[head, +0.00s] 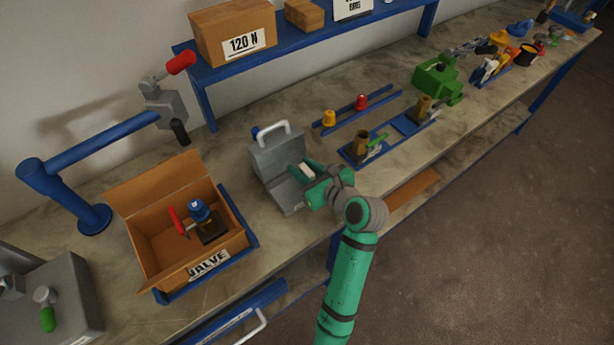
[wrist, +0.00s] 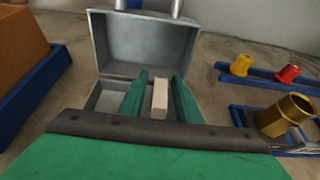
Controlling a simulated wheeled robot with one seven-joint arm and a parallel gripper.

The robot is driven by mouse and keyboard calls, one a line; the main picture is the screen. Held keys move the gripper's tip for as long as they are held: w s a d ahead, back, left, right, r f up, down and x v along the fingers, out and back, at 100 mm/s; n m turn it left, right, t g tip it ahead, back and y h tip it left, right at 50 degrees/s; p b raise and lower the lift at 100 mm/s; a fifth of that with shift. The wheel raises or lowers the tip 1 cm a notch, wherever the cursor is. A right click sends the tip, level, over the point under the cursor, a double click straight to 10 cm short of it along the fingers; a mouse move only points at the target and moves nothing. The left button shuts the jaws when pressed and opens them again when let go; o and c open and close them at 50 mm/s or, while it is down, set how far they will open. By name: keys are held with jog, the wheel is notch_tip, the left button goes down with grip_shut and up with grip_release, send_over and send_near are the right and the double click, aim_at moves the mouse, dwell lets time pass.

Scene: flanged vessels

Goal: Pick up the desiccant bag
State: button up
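The desiccant bag appears to be the small cream block (wrist: 160,98) in the wrist view, at the open grey case (wrist: 108,98). It also shows as a pale piece (head: 307,171) in the head view. My gripper (wrist: 158,78) reaches into the case from the front, with its two green fingers apart, one on each side of the block. A gap shows between the left finger and the block; the right finger is nearer, and I cannot tell if it touches.
The case's raised lid (head: 275,154) stands behind the fingers. A cardboard valve box (head: 161,255) is at the left. Blue racks with a yellow piece (head: 329,117), a red piece (head: 361,101) and a brass cup (head: 361,141) are at the right.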

jog(key=shift+x, duration=0.95)
jog(key=shift+r, duration=0.1)
grip_shut()
jog(key=shift+r, duration=0.1)
